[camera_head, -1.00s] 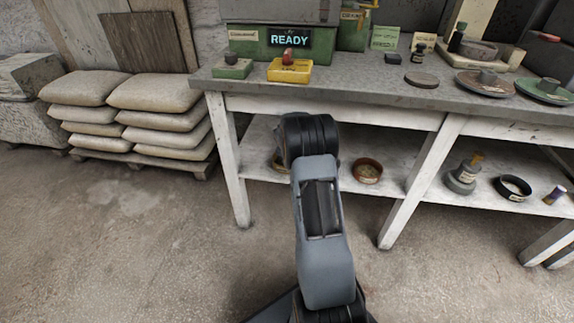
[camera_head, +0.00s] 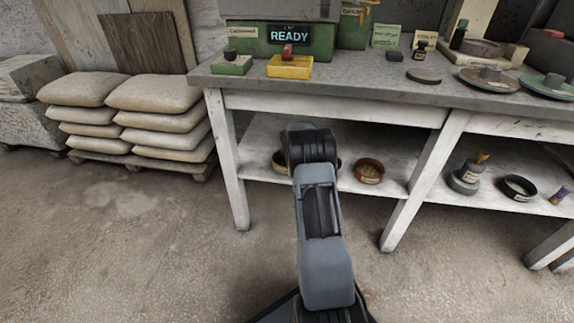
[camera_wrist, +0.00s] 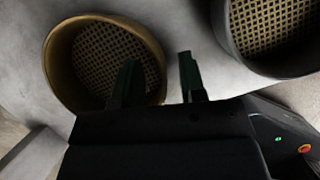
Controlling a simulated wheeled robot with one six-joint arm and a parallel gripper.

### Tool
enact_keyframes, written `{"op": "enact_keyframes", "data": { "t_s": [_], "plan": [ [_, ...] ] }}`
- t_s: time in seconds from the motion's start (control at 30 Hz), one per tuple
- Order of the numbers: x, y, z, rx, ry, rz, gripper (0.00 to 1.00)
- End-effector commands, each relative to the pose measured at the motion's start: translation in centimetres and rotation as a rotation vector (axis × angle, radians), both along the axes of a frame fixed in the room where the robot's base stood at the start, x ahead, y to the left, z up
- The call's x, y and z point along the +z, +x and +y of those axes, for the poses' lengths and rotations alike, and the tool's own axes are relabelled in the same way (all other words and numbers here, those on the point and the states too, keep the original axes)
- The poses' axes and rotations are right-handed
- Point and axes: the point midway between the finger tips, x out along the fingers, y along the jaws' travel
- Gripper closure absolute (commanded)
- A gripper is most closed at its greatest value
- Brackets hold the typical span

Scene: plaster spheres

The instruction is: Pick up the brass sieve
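The brass sieve (camera_wrist: 59,62) is at the left of the wrist view, a tan round rim around a dark mesh. My gripper (camera_wrist: 157,72) is open in the wrist view. Its left finger overlaps the sieve's mouth and its right finger appears outside the rim, over the pale shelf. I cannot tell whether either finger touches the rim.
A dark-rimmed sieve (camera_wrist: 230,42) lies close to the right of the gripper. The cluttered tabletop (camera_head: 350,84) is above. A white table leg (camera_head: 229,160) stands to the left.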

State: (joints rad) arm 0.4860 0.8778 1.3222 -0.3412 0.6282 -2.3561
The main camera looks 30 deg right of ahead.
Motion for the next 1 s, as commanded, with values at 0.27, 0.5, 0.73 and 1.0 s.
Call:
{"op": "enact_keyframes", "data": {
  "t_s": [0.27, 0.5, 0.73, 1.0],
  "plan": [
    [0.12, -0.01, 0.02, 0.0, 0.0, 0.0, 0.78],
    [0.12, -0.01, 0.02, 0.0, 0.0, 0.0, 1.0],
    [0.17, 0.01, 0.02, 0.0, 0.0, -0.001, 1.0],
    [0.54, 0.02, 0.02, 0.0, 0.0, -0.001, 1.0]
  ]
}}
